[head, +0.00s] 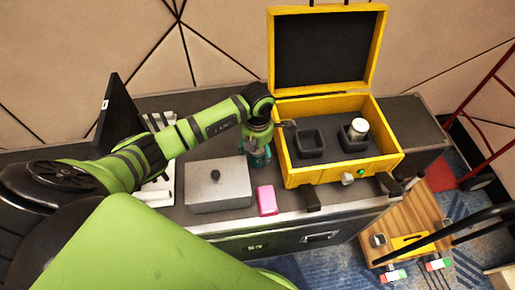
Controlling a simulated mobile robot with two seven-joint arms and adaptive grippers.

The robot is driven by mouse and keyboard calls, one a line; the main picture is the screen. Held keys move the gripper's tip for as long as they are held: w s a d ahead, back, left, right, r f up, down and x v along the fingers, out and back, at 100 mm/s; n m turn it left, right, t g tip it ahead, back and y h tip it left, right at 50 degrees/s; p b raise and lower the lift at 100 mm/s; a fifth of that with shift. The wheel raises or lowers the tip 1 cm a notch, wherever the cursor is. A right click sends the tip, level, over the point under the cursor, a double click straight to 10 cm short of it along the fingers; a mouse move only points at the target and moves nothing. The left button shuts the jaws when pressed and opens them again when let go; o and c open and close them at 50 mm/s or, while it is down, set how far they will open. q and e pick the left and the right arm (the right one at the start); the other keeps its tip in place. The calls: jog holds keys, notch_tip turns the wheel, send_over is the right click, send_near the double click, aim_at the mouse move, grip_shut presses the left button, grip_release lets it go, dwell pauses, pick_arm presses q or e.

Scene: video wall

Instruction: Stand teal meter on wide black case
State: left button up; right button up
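The teal meter (260,158) is a small teal thing, partly hidden under my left gripper (257,148). It is at the top of the wide black case (222,226), between a grey metal box and a yellow case. My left gripper points down with its fingers around the meter. The fingers are too small and overlapped to show whether they grip it. I cannot tell whether the meter's base touches the case top. My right gripper is not in view.
The grey box (219,187) and a pink block (267,200) stand close by. The open yellow case (342,172) holds dark cups and a silver-white cylinder (358,128). A black screen (119,112) stands at left. A wooden cart (410,240) is on the floor at right.

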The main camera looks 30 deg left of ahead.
pick_arm(q)
jog(key=shift+r, duration=0.6)
notch_tip(320, 180, up, 11)
jog(key=b, duration=0.2)
dwell(0.4)
